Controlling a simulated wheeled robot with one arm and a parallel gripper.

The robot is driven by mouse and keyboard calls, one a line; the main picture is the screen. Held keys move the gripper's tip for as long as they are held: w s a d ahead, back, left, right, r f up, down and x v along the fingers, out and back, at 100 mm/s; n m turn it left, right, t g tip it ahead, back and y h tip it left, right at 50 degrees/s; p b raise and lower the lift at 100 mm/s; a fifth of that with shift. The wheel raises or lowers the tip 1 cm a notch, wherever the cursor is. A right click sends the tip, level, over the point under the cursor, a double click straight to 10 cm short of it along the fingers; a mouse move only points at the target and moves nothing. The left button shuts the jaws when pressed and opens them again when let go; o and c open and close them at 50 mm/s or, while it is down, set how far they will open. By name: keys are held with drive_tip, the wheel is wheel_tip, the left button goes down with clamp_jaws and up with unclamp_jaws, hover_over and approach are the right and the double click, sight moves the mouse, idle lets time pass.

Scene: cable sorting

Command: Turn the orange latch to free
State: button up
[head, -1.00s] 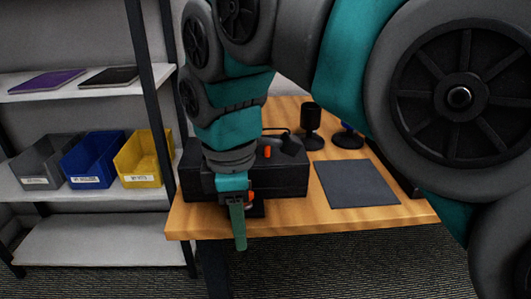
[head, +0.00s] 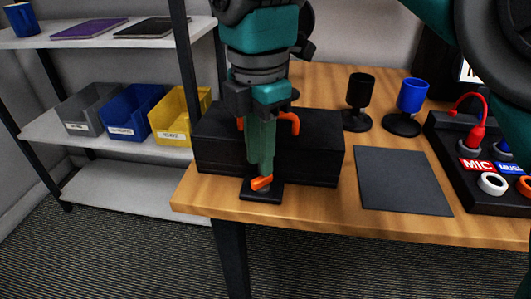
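The orange latch (head: 262,183) sits on a small black base plate (head: 262,193) at the front edge of the wooden table. My gripper (head: 261,172) points down right over the latch, its green fingers just behind and above it. From this angle the fingers overlap each other, so the gap between them does not show. I cannot tell whether the fingers touch the latch.
A black box (head: 318,160) with an orange handle (head: 292,121) stands behind the latch. A dark mat (head: 402,182), a black cup (head: 359,98), a blue cup (head: 411,96) and a labelled socket panel (head: 450,150) are to the right. Shelf bins, including a yellow bin (head: 176,118), stand left.

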sight(260, 178)
drive_tip(key=shift+f, duration=1.8)
clamp_jaws()
